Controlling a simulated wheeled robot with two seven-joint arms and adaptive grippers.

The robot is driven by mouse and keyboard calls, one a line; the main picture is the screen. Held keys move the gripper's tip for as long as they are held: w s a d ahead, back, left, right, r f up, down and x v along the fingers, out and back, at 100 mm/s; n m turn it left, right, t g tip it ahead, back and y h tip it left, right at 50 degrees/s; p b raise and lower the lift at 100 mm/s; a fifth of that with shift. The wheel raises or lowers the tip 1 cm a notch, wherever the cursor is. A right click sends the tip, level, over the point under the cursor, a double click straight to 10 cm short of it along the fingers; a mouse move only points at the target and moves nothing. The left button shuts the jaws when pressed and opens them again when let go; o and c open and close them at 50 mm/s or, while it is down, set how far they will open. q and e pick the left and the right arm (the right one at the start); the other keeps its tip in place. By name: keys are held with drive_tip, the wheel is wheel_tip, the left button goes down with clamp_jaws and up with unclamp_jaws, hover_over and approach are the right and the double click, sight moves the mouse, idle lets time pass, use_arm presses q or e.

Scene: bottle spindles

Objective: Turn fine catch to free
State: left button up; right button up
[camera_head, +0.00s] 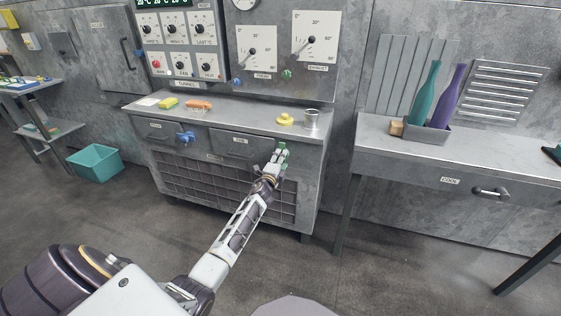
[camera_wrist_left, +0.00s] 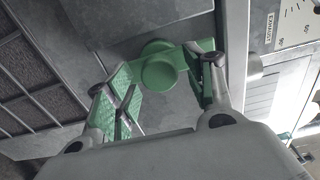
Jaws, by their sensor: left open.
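The green catch (camera_head: 284,146) is at the right end of the right-hand drawer front (camera_head: 236,143), whose small label is hard to read. The wrist view shows its round hub (camera_wrist_left: 159,70) and a flat arm reaching right from it. My left gripper (camera_head: 277,157) is at this catch, partly covering it in the head view. In the wrist view its fingers (camera_wrist_left: 163,88) are spread, one on each side of the hub, with the right finger close to the catch's arm. I cannot tell whether they touch. My right gripper is not in view.
A blue catch (camera_head: 186,137) is on the left drawer. The bench top (camera_head: 235,113) above holds a yellow knob-like piece (camera_head: 285,120), a metal cup (camera_head: 311,120), a yellow block and an orange piece. A side table (camera_head: 480,159) with two bottles stands right. Open floor lies between.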

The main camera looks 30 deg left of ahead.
use_arm(q)
drive_tip(key=shift+s, duration=0.1)
drive_tip(key=v, duration=1.1)
drive_tip(key=shift+s+d, duration=0.2)
drive_tip(key=shift+s, duration=0.15)
idle(0.5)
idle(0.7)
